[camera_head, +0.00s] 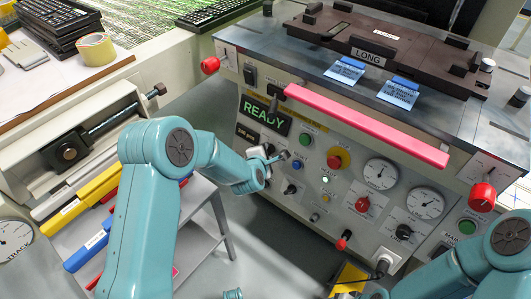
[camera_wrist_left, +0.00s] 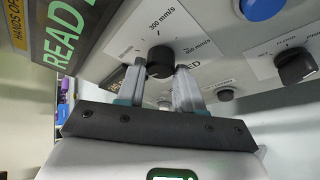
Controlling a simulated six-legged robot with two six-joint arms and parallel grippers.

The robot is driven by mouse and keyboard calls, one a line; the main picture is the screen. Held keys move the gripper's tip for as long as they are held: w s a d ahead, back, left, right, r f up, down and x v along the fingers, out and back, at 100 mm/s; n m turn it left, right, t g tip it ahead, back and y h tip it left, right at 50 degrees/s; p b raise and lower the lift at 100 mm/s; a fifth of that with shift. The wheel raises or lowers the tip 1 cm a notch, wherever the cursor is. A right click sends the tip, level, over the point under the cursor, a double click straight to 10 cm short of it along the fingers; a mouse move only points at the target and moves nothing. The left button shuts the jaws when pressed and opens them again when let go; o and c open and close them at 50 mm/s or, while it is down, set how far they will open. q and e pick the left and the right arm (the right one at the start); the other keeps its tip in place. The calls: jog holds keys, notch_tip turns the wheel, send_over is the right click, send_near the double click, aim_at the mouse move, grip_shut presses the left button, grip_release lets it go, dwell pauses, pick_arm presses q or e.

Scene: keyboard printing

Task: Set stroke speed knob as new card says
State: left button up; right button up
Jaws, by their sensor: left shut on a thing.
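The stroke speed knob (camera_wrist_left: 160,62) is a black round knob on the pale front panel in the left wrist view, with 300 mm/s printed above it. My left gripper (camera_wrist_left: 158,85) is shut on it, one finger on each side. In the head view my left gripper (camera_head: 277,160) reaches the panel below the READY display and largely hides the knob. My right gripper is out of view.
A blue button (camera_wrist_left: 262,8) and another black knob (camera_wrist_left: 296,67) sit close by on the panel. A red bar (camera_head: 365,125) runs above the controls. A red emergency button (camera_head: 336,160) and dials (camera_head: 381,173) are to the right. My right arm is at the lower right.

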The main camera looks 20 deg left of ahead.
pick_arm(q)
jog(key=o, duration=1)
jog(key=p+v, duration=0.2)
jog(key=v, duration=1.4)
jog(key=shift+s, duration=0.15)
